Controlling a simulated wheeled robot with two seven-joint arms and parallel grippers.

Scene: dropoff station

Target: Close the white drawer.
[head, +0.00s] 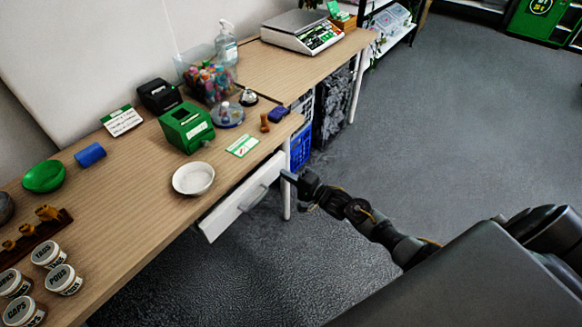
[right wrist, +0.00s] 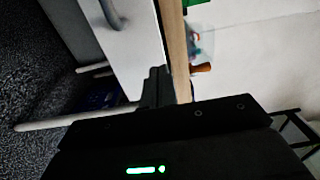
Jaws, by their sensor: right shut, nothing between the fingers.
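The white drawer (head: 226,213) sits under the front edge of the wooden table, with a grey bar handle (head: 253,198) on its front. Its front stands a little out from the tabletop edge; the exact gap is hard to tell. My right gripper (head: 288,176) is shut and empty, at the drawer front's right end, beside the handle. In the right wrist view, the shut fingers (right wrist: 156,88) are close to the white drawer front (right wrist: 137,48); I cannot tell whether they touch it. My left gripper is not in view.
The tabletop (head: 145,215) holds a white bowl (head: 193,178), a green box (head: 186,128), jars and other small items. A white table leg (head: 287,195) stands by my gripper, with a blue crate (head: 301,148) behind. The grey floor to the right is clear.

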